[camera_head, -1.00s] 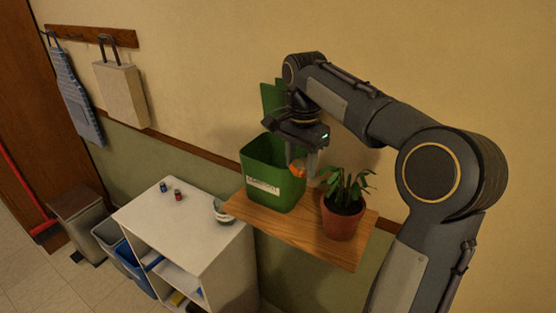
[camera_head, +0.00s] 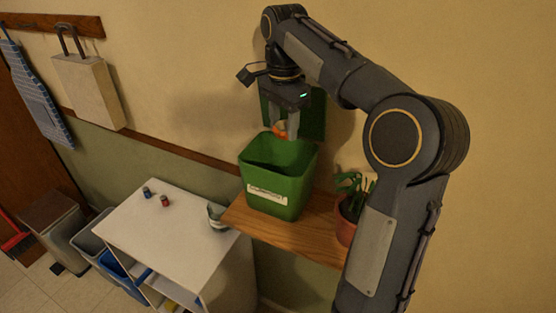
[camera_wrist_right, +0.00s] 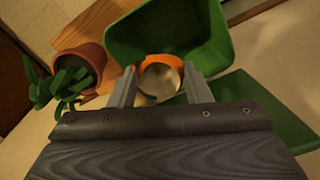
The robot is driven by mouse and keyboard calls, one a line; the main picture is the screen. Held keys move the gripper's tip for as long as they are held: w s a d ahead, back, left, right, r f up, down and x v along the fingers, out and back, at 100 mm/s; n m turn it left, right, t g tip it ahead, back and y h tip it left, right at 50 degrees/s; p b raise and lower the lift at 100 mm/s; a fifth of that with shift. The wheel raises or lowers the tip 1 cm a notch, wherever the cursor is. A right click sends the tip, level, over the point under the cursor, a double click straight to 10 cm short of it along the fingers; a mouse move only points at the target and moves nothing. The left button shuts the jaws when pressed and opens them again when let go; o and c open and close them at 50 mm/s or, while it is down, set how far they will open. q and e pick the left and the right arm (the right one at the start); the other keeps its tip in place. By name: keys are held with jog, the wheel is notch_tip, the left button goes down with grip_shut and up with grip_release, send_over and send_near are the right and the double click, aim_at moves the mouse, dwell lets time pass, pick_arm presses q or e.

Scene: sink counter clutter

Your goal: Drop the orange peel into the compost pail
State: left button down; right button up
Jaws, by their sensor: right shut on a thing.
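The orange peel (camera_head: 280,130) is in my right gripper (camera_head: 285,133), whose fingers are shut on it. It hangs above the rear part of the green compost pail (camera_head: 285,188), in front of its raised green lid (camera_head: 312,118). The pail is open at the top, has a white label and stands on a wooden shelf. In the right wrist view the peel (camera_wrist_right: 160,72) shows as an orange ring with a pale inside between the two fingers (camera_wrist_right: 158,88). My left gripper is not in view.
A potted plant (camera_head: 348,218) stands on the wooden shelf (camera_head: 300,240) right of the pail, partly behind my right arm. A white cabinet (camera_head: 165,235) at lower left bears two small cans (camera_head: 165,201) and a bowl (camera_head: 215,215). The wall is close behind.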

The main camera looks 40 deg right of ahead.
jog(key=shift+f, duration=2.95)
jog(key=o, duration=1)
jog(key=shift+o, duration=0.2)
notch_tip(320, 180, up, 8)
jog(key=shift+f, duration=0.1)
jog(key=shift+s, duration=0.15)
